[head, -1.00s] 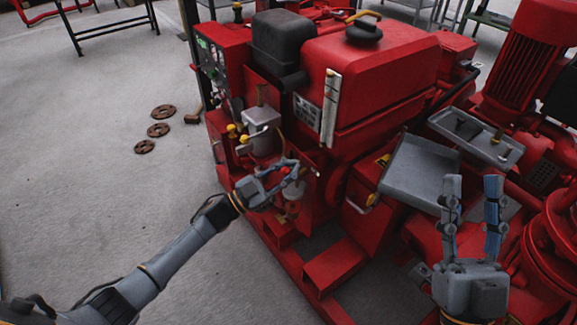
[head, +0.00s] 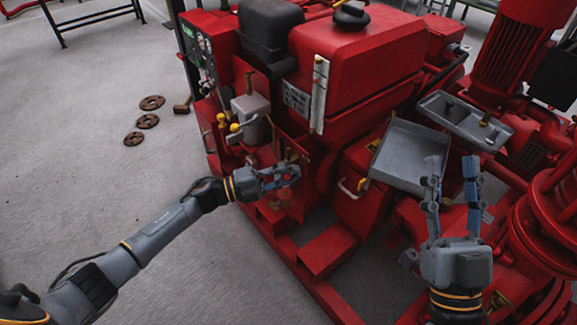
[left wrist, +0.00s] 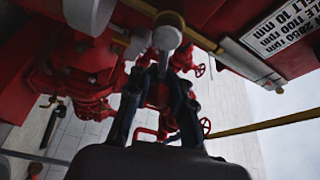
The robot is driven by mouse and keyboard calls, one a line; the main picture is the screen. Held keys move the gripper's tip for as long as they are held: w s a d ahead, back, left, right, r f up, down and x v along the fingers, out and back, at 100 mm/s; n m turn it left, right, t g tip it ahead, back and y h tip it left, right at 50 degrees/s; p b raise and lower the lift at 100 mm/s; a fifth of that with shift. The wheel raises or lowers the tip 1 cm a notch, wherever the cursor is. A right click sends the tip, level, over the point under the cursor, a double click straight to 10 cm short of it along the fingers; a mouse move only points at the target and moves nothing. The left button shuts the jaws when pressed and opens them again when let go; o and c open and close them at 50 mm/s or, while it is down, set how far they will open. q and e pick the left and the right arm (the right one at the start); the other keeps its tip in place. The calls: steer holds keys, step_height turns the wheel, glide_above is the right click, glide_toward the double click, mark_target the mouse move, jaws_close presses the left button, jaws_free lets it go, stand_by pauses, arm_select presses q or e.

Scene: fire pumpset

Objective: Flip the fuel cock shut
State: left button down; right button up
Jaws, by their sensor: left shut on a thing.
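My left gripper (head: 291,173) is at the lower front of the red engine, beside the small fuel fittings. Its fingers are closed around a small part, which I take to be the fuel cock's lever; they hide most of it in the head view. In the left wrist view, the left gripper's fingers (left wrist: 163,72) meet on a short stem below a pale, round-ended grey piece (left wrist: 167,38). The cock's exact angle cannot be told. My right gripper (head: 450,172) is open and empty, fingers pointing up, in front of the grey trays.
A grey canister (head: 250,108) and yellow-knobbed levers (head: 234,127) stand just above the left gripper. A grey tray (head: 410,150) and a second tray (head: 465,118) are to the right. Rusty flanges (head: 147,121) lie on the floor at left, with open floor around.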

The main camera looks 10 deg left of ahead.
arm_select(q)
steer(key=shift+s+d+f+m+g+y+p, duration=0.15)
steer(key=shift+f+m+y, duration=0.2)
steer(key=shift+m, duration=0.4)
steer(key=shift+w+a+f+m+g+y+p, duration=0.1)
steer(key=shift+f+m+g+y, duration=0.1)
steer(key=shift+f+m, duration=0.35)
steer(key=shift+s+d+f+m+g+y+p, duration=0.15)
steer(key=shift+f+m+y, duration=0.1)
steer(key=shift+m, duration=0.65)
arm_select(e)
steer(key=shift+w+a+f+g, duration=0.1)
steer(key=shift+w+f+g, duration=0.4)
steer(key=shift+f, duration=0.2)
steer(key=shift+w+f+g, duration=0.4)
steer(key=shift+f+g, duration=0.2)
steer(key=shift+f, duration=0.1)
arm_select(q)
steer(key=shift+a, duration=0.1)
steer(key=c, duration=1.2)
jaws_free()
steer(key=shift+o, duration=0.2)
steer(key=v, duration=1.2)
